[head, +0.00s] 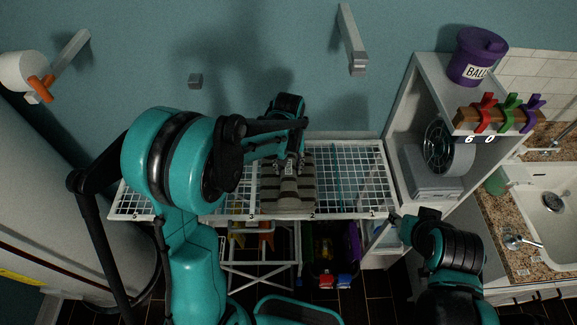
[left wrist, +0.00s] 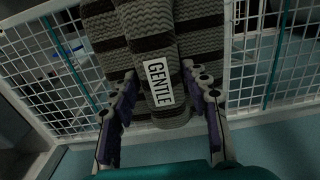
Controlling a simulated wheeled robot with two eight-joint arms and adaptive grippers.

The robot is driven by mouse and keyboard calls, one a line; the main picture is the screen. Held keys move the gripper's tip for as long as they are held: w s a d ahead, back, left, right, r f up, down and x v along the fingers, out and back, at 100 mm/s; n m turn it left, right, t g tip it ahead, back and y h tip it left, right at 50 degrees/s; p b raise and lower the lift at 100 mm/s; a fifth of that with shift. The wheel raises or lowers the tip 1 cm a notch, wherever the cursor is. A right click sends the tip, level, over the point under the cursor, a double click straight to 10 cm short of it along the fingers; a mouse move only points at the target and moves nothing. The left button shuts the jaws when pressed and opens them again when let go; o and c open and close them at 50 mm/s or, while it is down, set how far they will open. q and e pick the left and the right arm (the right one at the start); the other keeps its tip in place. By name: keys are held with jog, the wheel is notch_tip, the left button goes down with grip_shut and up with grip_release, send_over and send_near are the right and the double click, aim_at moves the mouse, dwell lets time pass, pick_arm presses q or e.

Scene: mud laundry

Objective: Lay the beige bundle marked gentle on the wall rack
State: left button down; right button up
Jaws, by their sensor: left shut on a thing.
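The beige bundle (head: 288,192) has dark stripes and appears over the white wire wall rack (head: 362,160). In the left wrist view, its white label reads GENTLE on the bundle's rolled end (left wrist: 158,82). My left gripper (head: 290,162) is shut on the bundle near the wall side, with a finger (left wrist: 118,112) along each side of the roll. The rack's mesh also shows in the left wrist view (left wrist: 270,75). I cannot tell whether the bundle's underside touches the mesh. My right gripper (head: 400,219) is small and dark near the rack's front right corner; its jaws are unclear.
Bare mesh lies right of the bundle. A white shelf unit (head: 402,100) stands at the rack's right end, with a purple BALLS bucket (head: 476,58) on top. A grey bracket (head: 352,40) sticks out above. Bottles (head: 326,281) stand below the rack.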

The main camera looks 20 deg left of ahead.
pick_arm(q)
jog(key=shift+f, duration=0.15)
jog(key=c, duration=0.8)
grip_release()
jog(key=shift+o, duration=0.2)
jog(key=shift+r, duration=0.55)
notch_tip(320, 180, up, 11)
jog(key=p, duration=0.2)
jog(key=s+a+r+m+t, duration=0.2)
jog(key=s+t, duration=0.5)
jog(key=s, duration=0.9)
jog(key=shift+a+r+m, duration=0.2)
jog(key=shift+a+m, duration=0.35)
jog(key=shift+m, duration=0.05)
